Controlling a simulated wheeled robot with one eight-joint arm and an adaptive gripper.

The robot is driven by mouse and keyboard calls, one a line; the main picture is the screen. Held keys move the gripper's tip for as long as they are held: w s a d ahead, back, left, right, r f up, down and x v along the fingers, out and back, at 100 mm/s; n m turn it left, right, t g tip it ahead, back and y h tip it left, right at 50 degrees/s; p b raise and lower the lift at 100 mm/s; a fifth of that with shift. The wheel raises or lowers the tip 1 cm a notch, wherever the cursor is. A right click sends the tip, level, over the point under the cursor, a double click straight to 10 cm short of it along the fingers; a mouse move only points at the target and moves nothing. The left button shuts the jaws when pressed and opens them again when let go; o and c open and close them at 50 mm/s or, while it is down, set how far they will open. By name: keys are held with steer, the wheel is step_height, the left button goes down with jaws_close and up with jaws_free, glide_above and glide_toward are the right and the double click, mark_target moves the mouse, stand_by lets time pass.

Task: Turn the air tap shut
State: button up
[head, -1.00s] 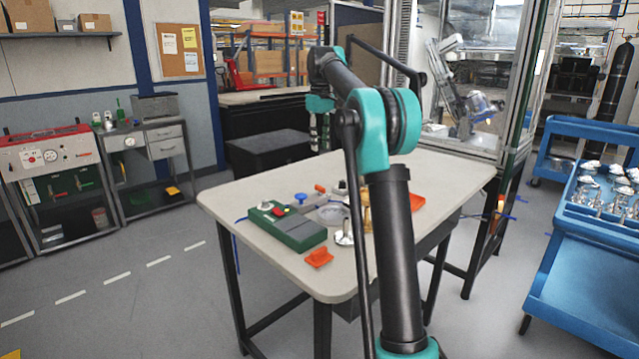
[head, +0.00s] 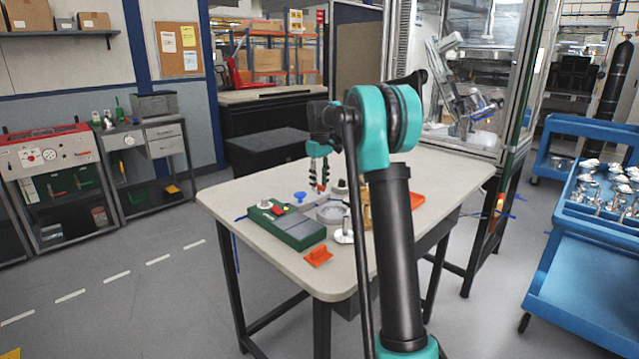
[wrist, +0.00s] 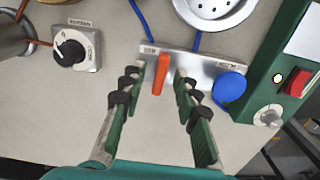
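An orange lever handle (wrist: 161,74) stands on a metal plate (wrist: 198,72) in the wrist view, with two blue tubes behind it. A round blue knob (wrist: 230,86) is on the same plate, to its right. The small labels by both are too blurred to read surely, so I cannot tell by label which is the air tap. My gripper (wrist: 157,84) is open, with its green fingers and dark pads left and right of the orange handle and a gap on each side. In the head view my gripper (head: 319,184) points down over the table's far part.
A black dial on a grey plate (wrist: 89,50) lies to the left, and a green control box (head: 292,228) with a red button to the right. A round metal housing (wrist: 213,8) is close behind. An orange part (head: 318,255) lies near the table's front edge (head: 335,296).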

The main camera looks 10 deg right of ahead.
jaws_close()
steer(key=shift+m, duration=0.3)
stand_by(0.3)
steer(key=m, duration=0.3)
steer(key=shift+m, duration=0.3)
steer(key=m, duration=0.4)
steer(key=shift+m, duration=0.3)
steer(key=m, duration=0.4)
steer(key=shift+m, duration=2.4)
